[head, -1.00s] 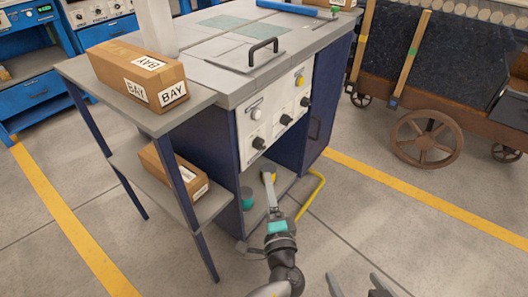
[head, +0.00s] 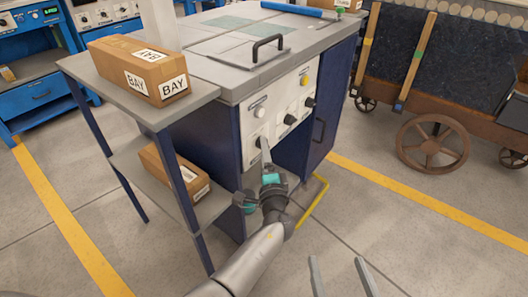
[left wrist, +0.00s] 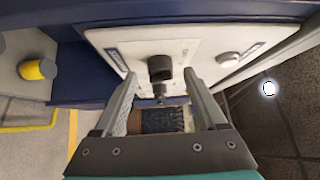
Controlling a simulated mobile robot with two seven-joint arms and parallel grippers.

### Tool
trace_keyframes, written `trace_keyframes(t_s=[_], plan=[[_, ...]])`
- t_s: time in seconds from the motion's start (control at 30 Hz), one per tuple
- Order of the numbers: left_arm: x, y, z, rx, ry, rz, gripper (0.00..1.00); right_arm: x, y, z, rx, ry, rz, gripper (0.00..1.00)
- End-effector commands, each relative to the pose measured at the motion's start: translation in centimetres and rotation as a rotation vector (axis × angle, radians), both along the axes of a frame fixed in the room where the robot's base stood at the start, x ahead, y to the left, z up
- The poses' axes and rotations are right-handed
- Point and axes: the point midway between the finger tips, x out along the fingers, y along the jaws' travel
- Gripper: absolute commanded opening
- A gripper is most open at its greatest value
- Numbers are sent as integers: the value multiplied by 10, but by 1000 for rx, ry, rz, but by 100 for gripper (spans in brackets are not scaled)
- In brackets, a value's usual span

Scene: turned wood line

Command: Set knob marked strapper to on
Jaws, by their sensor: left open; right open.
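The pale control panel (head: 275,112) on the blue cabinet carries a white knob (head: 259,112), a yellow knob (head: 304,79) and several black knobs. Their labels are too small to read, so I cannot tell which is marked strapper. My left gripper (head: 264,146) is at the panel's lower left, partly covering the black knob there. In the left wrist view this black knob (left wrist: 160,68) sits between the open fingertips, with its pointer towards the gripper; contact cannot be told. The white knob (left wrist: 228,59) is beside it. My right gripper (head: 340,276) is open and empty, low in front.
A grey shelf stand (head: 78,68) with BAY boxes (head: 135,70) stands left of the cabinet. A black handle (head: 268,44) rises from the cabinet top. A yellow bar (head: 314,203) is near the floor. A wooden cart (head: 470,120) stands right, with clear floor between.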

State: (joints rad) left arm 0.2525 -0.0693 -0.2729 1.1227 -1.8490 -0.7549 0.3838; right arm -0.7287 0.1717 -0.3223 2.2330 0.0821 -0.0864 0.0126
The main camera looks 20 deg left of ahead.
Motion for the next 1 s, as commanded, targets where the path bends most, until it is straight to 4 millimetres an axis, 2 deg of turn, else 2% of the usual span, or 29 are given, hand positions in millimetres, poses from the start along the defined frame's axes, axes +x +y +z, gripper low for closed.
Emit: trace_keyframes(t_s=[0.23,0.63,1.0], plan=[[14,6,1,-1,0,0,74,-5,4,5,49,-72,-4,97],[17,8,1,0,1,0,74,-6,5,8,62,-92,-6,97],[16,8,1,0,1,0,33,-6,5,8,61,-90,-7,97]])
